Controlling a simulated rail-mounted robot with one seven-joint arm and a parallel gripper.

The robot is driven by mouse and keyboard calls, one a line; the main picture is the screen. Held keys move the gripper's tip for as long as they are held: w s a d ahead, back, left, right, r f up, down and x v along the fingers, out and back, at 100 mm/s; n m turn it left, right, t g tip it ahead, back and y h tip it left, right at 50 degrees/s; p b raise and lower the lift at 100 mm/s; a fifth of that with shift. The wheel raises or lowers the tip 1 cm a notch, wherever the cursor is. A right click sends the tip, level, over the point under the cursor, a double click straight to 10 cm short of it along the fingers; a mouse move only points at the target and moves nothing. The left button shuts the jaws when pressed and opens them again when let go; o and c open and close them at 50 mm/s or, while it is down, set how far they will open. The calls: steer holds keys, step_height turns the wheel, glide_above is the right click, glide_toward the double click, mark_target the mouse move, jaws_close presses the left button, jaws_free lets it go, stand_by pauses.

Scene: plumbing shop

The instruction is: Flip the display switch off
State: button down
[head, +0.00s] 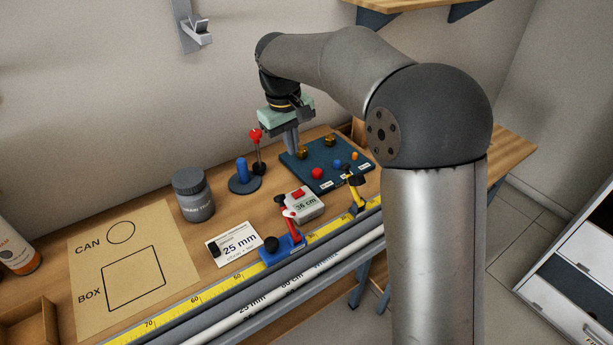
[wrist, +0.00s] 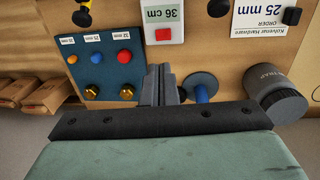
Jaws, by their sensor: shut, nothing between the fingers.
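A small white device (head: 304,205) reading "36 cm", with a red button-like part (head: 298,194), sits on the bench; it also shows at the top of the wrist view (wrist: 165,14). A red-topped lever on a dark stem (head: 257,150) stands behind it; it does not show in the wrist view. I cannot tell which of these is the display switch, or its on/off state. My gripper (head: 292,152) is shut and empty, pointing down near the dark blue board's back left corner, right of the lever. Its closed fingers (wrist: 162,72) show in the wrist view.
The board (head: 322,182) carries coloured knobs and brass hex fittings. A blue post on a round base (head: 243,177) and a grey jar (head: 194,196) stand to the left. A blue-and-red tool (head: 284,248), a "25 mm" card (head: 234,245) and a yellow ruler (head: 212,294) lie in front.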

mark_target(301, 192)
steer(key=shift+f, duration=0.1)
steer(key=f, duration=0.4)
steer(key=d+f+p, duration=0.1)
steer(key=f, duration=0.4)
steer(key=w+f, duration=0.1)
steer(key=f, duration=0.3)
steer(key=shift+d+f+p, duration=0.25)
steer(key=shift+f+p, duration=0.1)
steer(key=shift+p, duration=0.05)
